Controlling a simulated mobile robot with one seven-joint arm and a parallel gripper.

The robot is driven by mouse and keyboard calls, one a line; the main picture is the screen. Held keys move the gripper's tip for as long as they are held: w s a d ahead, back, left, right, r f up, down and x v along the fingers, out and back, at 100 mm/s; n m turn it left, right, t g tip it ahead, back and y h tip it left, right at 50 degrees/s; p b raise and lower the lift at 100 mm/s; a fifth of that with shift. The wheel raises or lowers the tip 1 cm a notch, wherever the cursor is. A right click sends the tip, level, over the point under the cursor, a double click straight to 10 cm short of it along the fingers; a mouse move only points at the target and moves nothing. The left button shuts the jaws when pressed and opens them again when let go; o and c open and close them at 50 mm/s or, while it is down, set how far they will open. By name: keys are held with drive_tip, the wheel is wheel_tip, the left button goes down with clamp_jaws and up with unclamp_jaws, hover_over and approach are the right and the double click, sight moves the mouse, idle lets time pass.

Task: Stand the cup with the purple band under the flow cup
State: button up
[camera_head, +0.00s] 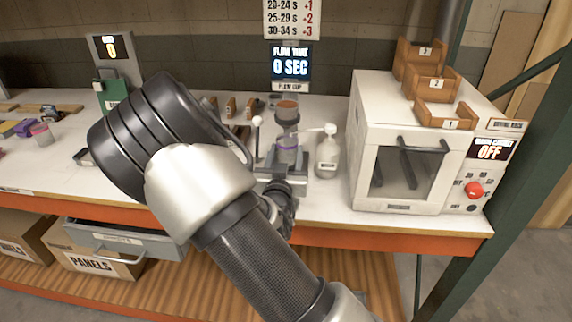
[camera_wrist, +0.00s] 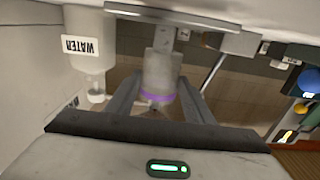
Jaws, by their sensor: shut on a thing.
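The cup with the purple band (camera_head: 288,149) is upright, just below the flow cup (camera_head: 287,112) on its stand. In the wrist view the cup (camera_wrist: 161,72) shows between my two fingers, its purple band near their tips. My gripper (camera_wrist: 158,100) is shut on it. In the head view my gripper (camera_head: 284,178) is at the near side of the cup, partly hidden by my wrist. The stand's grey base (camera_head: 268,177) lies under the cup; I cannot tell whether the cup touches it.
A white water bottle (camera_head: 327,152) stands close to the right of the stand and shows in the wrist view (camera_wrist: 90,50). A white drying cabinet (camera_head: 365,120) is further right. A thin lever with a white knob (camera_head: 257,122) rises left of the cup.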

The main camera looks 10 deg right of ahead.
sight(286, 160)
drive_tip(key=shift+f, duration=1.7)
drive_tip(key=shift+f+b, duration=0.25)
drive_tip(key=shift+b, duration=0.3)
drive_tip(key=o, duration=1.1)
drive_tip(key=shift+r, duration=0.1)
drive_tip(key=shift+r+p, duration=0.3)
drive_tip(key=shift+p, duration=0.1)
drive_tip(key=v, duration=1.2)
drive_tip(key=shift+f, duration=0.1)
